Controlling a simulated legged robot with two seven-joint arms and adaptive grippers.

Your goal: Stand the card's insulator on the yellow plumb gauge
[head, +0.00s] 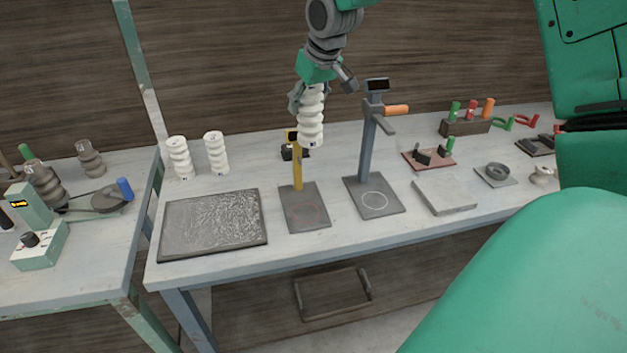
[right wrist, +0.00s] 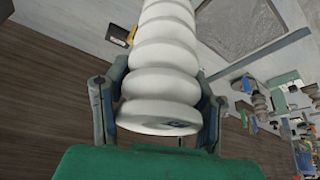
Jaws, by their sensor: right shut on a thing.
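A white ribbed insulator (head: 311,120) hangs upright in my right gripper (head: 309,93), raised above the table. In the right wrist view the fingers (right wrist: 160,100) are shut on both sides of the insulator (right wrist: 165,55), and a small dark mark shows on its end. The insulator is above and slightly right of that post, apart from the plate, and the plate is empty. I cannot make out the card. My left gripper is out of view.
A blue gauge (head: 367,145) with an orange handle stands just right of the yellow one. Two white insulators (head: 180,158) (head: 216,153) stand at the back left. A dark, scribbled tray (head: 214,223) lies left of the gauges. A grey slab (head: 444,195) lies to the right.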

